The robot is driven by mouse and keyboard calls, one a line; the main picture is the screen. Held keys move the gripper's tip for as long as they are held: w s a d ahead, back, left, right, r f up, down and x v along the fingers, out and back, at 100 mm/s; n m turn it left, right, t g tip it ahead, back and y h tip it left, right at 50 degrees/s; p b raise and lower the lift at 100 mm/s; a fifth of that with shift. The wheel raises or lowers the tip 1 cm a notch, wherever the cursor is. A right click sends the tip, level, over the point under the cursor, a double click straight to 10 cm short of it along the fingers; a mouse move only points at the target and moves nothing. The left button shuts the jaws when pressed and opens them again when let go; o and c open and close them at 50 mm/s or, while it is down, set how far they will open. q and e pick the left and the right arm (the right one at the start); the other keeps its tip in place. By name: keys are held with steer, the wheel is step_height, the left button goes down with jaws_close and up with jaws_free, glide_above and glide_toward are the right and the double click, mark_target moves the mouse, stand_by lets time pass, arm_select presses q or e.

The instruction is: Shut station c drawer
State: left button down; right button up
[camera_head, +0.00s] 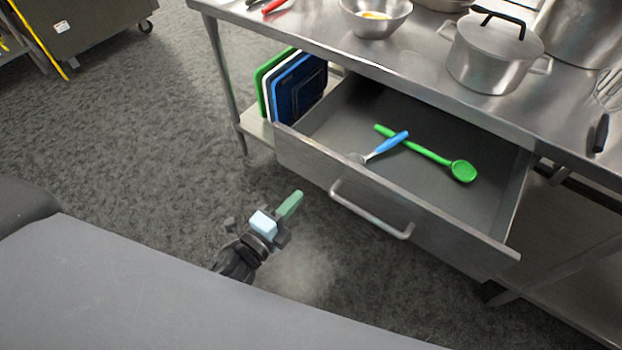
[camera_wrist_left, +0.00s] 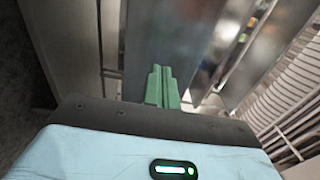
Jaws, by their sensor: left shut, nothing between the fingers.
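A grey metal drawer (camera_head: 300,152) under the steel table is pulled open in the head view. Its front carries a bar handle (camera_head: 370,212). A green spoon (camera_head: 430,155) and a blue-handled utensil (camera_head: 385,146) lie inside it. My left gripper (camera_head: 291,204) has green fingers. It is shut and empty, to the left of the handle and apart from the drawer front in the head view. The left wrist view shows the closed green fingers (camera_wrist_left: 162,88) before blurred metal surfaces. My right gripper is not in view.
The steel table (camera_head: 420,82) holds a lidded pot (camera_head: 490,58), a metal bowl (camera_head: 375,18) and a whisk (camera_head: 604,110). Cutting boards (camera_head: 298,88) stand on the lower shelf left of the drawer. Grey floor (camera_head: 130,130) is clear left of the table.

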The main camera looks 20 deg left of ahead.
mark_target(319, 172)
arm_select(q)
steer(key=x, duration=0.7)
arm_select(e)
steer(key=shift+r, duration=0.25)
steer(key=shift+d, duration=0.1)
